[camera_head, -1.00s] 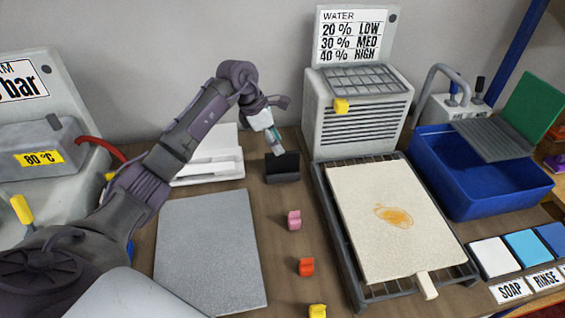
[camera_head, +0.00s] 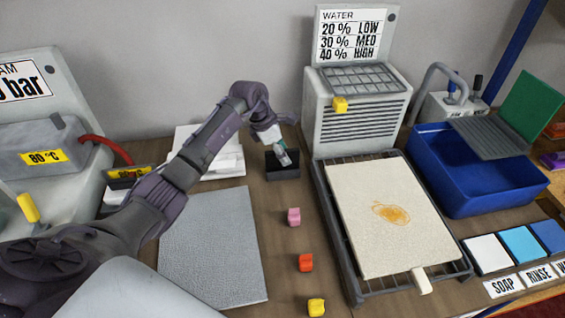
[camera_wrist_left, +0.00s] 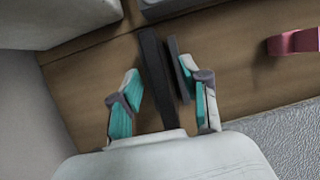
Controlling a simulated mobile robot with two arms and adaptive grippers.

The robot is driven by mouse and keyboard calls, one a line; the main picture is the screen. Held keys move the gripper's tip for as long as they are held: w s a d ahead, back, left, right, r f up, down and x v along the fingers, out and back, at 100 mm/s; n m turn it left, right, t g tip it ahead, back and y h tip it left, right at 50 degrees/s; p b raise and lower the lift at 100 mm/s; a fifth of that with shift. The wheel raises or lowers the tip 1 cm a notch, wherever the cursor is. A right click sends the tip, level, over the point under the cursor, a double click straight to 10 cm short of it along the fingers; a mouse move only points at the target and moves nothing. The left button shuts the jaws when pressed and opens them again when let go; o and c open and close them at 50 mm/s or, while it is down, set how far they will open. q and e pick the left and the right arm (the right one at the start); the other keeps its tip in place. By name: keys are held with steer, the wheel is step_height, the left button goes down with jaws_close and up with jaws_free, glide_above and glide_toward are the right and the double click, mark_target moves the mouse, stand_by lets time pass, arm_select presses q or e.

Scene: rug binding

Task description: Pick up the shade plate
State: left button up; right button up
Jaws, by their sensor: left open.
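A small dark upright piece (camera_head: 283,172), which looks like the shade plate in its holder, stands on the table between the white tray and the water unit. I cannot clearly separate plate from holder. My left gripper (camera_head: 283,155) is open right above it, with its fingertips overlapping its top in the head view. In the left wrist view, the open teal-padded fingers (camera_wrist_left: 158,100) are on either side of a long dark edge (camera_wrist_left: 152,70), with a second, shorter dark strip (camera_wrist_left: 180,68) close to the right finger. I cannot tell whether they touch. My right gripper is not in view.
Pink (camera_head: 293,217), orange (camera_head: 305,262) and yellow (camera_head: 316,307) small blocks line the table. A grey mat (camera_head: 213,250) lies left of them. A rack with a stained cream rug piece (camera_head: 380,215) lies right. The water unit (camera_head: 358,115) stands close behind at right.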

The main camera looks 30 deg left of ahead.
arm_select(q)
steer(key=shift+f, duration=0.2)
steer(key=shift+c, duration=0.3)
jaws_close()
